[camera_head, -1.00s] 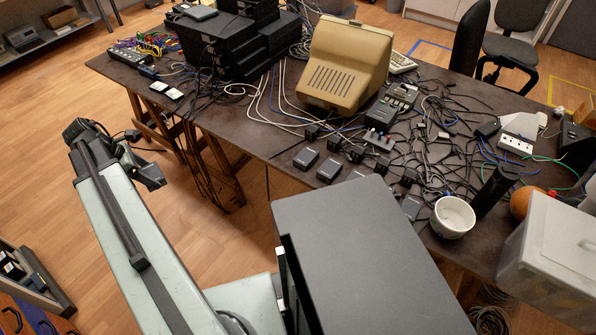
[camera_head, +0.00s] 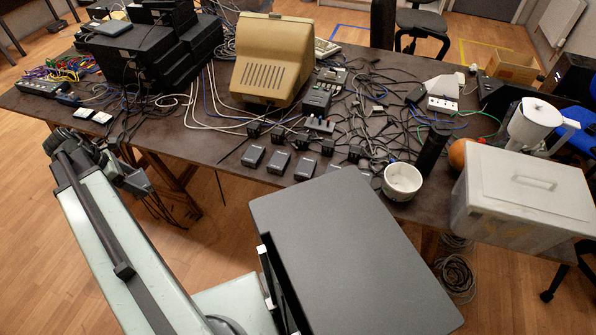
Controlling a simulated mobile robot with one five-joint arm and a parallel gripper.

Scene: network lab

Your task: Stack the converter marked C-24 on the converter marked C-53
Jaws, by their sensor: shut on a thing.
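Several small dark boxes that look like the converters stand in a row along the table's front edge: one box (camera_head: 253,157), a second box (camera_head: 279,162), a third (camera_head: 304,169). Another is partly behind my grey body panel. Their marks are too small to read, so I cannot tell C-24 from C-53. My gripper (camera_head: 138,184) is at the far end of my arm, at left, in front of the table's edge and left of the row.
Wooden floor shows in front at left.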

